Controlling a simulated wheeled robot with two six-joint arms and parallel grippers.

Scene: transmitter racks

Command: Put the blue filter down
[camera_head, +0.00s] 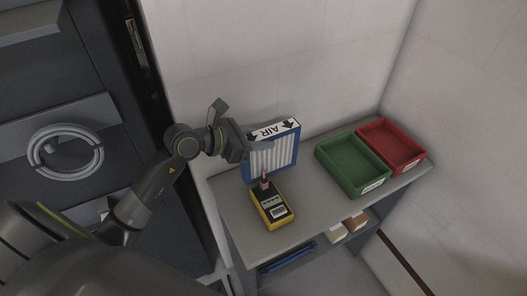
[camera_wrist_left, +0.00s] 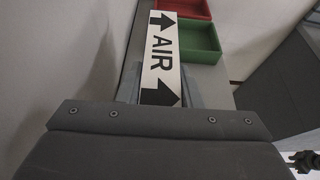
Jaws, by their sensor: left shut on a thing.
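The blue filter (camera_head: 272,155) has a blue frame, pale pleats and a white label reading AIR with two black arrows. It is upright at the left end of the grey shelf top (camera_head: 310,204), near the wall. Whether its lower edge touches the shelf top is hard to tell. My left gripper (camera_head: 246,150) is shut on the filter's left side. In the left wrist view the AIR label (camera_wrist_left: 160,55) shows between the fingers, and the gripper body hides the rest.
A yellow meter (camera_head: 273,212) with a reddish probe lies just in front of the filter. A green bin (camera_head: 352,164) and a red bin (camera_head: 391,145) stand to the right. Small boxes (camera_head: 338,232) and blue items are on the lower shelf. Bare shelf top lies between meter and green bin.

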